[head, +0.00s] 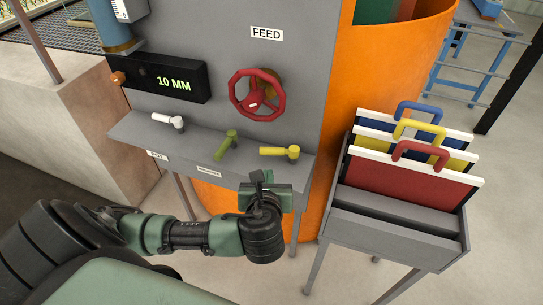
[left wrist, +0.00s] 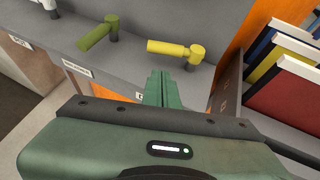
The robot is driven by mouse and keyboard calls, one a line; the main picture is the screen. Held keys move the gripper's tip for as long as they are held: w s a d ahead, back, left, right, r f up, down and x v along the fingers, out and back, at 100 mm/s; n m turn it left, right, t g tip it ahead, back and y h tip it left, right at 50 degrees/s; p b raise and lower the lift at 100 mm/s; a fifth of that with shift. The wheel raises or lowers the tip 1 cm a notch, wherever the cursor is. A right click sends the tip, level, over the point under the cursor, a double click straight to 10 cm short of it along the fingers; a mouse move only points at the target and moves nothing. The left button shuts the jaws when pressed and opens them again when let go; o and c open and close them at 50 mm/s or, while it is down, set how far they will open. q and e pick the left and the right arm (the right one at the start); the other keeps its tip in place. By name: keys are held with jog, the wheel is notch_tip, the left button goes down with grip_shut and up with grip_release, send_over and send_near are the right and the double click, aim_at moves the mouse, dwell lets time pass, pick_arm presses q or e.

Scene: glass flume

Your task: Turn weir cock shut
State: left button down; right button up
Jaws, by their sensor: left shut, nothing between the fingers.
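Three cocks stand on the grey shelf (head: 135,127) below the panel: white (head: 178,121), olive green (head: 231,138) and yellow (head: 293,153). The white and yellow handles point left; the green handle points toward the shelf's front. I cannot read which is the weir cock; the label under the yellow one is not visible. My left gripper (head: 262,180) is shut and empty at the shelf's front edge, just before the yellow cock. In the left wrist view, its closed fingers (left wrist: 158,88) are apart from the yellow cock (left wrist: 178,50). My right gripper is not in view.
A red feed wheel (head: 257,95) and a display reading 10 MM (head: 174,82) are on the panel above. An orange tank (head: 375,65) stands behind. A grey rack (head: 395,222) with red, yellow and blue handled boards stands close at the right.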

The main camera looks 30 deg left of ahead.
aim_at(266, 151)
pick_arm(q)
jog(key=x, duration=0.3)
jog(key=p+x, duration=0.1)
jog(key=x, duration=0.2)
jog(key=r+x, duration=0.1)
jog(key=x, duration=0.3)
jog(key=shift+w+a, duration=0.1)
jog(key=shift+w, duration=0.15)
jog(key=shift+w+a+r+m+t+h+p, duration=0.25)
jog(key=shift+a+m+p, duration=0.2)
jog(key=shift+p, duration=0.45)
jog(key=shift+w+a+m+t+h+p, duration=0.3)
jog(key=shift+a+m+t+h+p, duration=0.2)
jog(key=shift+m+h+p, duration=0.45)
jog(key=shift+w+a+f+p, duration=0.1)
jog(key=shift+w+a+p, duration=0.1)
jog(key=shift+p, duration=0.1)
jog(key=shift+w+f, duration=0.1)
jog(key=shift+f, duration=0.05)
